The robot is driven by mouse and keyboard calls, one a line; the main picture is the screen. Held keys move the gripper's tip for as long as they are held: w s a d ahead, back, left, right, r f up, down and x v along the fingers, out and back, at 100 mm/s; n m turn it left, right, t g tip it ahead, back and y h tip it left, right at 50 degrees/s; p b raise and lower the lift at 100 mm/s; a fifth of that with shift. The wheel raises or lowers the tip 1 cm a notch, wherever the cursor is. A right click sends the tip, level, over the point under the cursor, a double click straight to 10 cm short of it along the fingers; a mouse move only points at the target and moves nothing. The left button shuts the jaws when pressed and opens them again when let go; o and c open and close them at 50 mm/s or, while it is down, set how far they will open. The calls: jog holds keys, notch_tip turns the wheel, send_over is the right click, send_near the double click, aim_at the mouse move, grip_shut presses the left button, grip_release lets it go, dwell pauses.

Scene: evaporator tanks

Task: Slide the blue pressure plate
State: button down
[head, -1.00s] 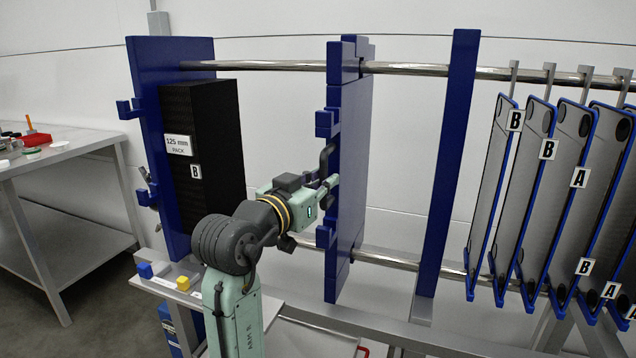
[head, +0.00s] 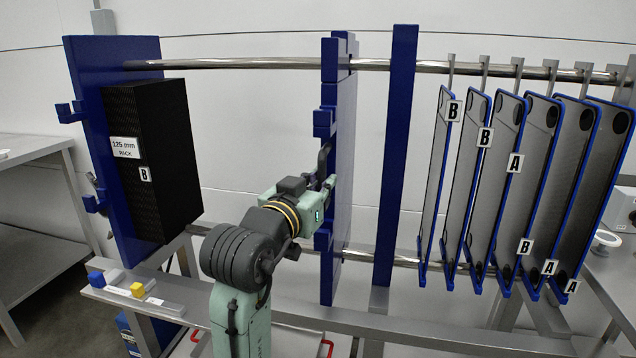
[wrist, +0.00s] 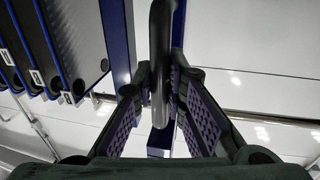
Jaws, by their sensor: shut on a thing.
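The blue pressure plate (head: 345,190) stands upright on the two steel rails, with a gap to the black plate pack on its left and a smaller gap to the blue post on its right. A dark grey bar handle (head: 324,160) is fixed to its left face. My gripper (head: 326,184) reaches it from the left and is shut on this handle. In the wrist view the handle (wrist: 160,45) runs between the two ribbed fingers of my gripper (wrist: 162,85). The contact at the fingertips is partly hidden in the head view.
The black pack (head: 160,150), marked 125 mm and B, sits by the blue end plate (head: 90,130) at left. A blue post (head: 397,160) stands right of the pressure plate. Several hanging plates (head: 510,150) marked A and B fill the right. The upper rail (head: 240,64) is clear between pack and plate.

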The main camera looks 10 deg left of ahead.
jog(key=shift+d, duration=0.35)
jog(key=c, duration=1.6)
grip_release()
jog(key=v, duration=1.2)
jog(key=shift+a, duration=0.1)
